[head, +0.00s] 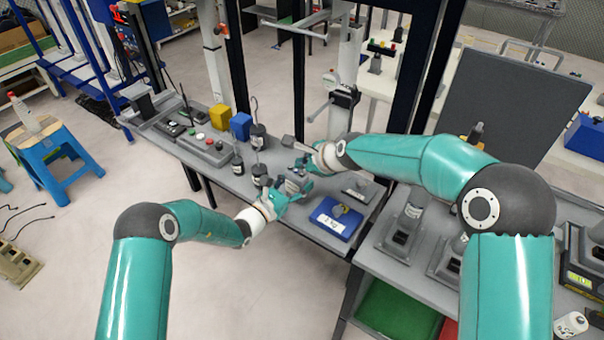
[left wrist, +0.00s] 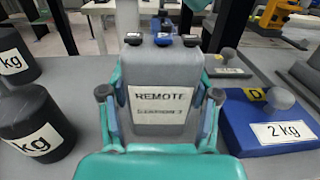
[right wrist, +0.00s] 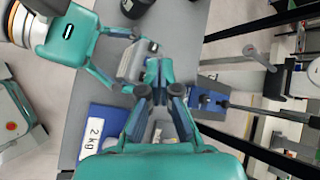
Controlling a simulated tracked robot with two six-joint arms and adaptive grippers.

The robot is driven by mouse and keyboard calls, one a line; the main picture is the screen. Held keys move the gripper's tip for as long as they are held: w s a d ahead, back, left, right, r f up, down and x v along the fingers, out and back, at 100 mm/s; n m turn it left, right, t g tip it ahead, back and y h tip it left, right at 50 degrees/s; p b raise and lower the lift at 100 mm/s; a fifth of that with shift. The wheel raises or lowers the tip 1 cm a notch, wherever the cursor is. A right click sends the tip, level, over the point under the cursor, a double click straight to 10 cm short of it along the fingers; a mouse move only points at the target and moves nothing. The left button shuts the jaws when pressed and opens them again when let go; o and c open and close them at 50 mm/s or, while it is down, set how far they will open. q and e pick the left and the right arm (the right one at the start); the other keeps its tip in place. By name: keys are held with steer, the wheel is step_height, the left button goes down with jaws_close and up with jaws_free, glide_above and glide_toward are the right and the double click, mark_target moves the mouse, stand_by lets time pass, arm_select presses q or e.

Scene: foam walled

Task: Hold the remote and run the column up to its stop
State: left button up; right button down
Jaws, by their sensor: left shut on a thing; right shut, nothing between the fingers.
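The remote (left wrist: 165,72), a grey box with a white REMOTE label, is gripped between the fingers of my left gripper (left wrist: 160,98) in the left wrist view. Dark caps show at its top edge. In the head view the remote (head: 296,183) is above the bench. In the right wrist view it is the grey box (right wrist: 132,62) beside my right gripper (right wrist: 160,78), whose fingers are shut with nothing between them. The right fingertips are close to the remote; I cannot tell whether they touch it. A pale upright column (head: 347,75) stands behind the bench.
A blue 2 kg block (head: 336,216) sits on the bench, right of the grippers. Black weights (left wrist: 36,122) stand left of the remote in the left wrist view. A yellow box (head: 220,116) and a blue box (head: 241,125) stand further back. Dark frame posts rise behind the bench.

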mark_target(303, 175)
steer(key=shift+r, duration=2.35)
arm_select(q)
steer(key=o, duration=1.3)
steer(key=shift+o, duration=0.2)
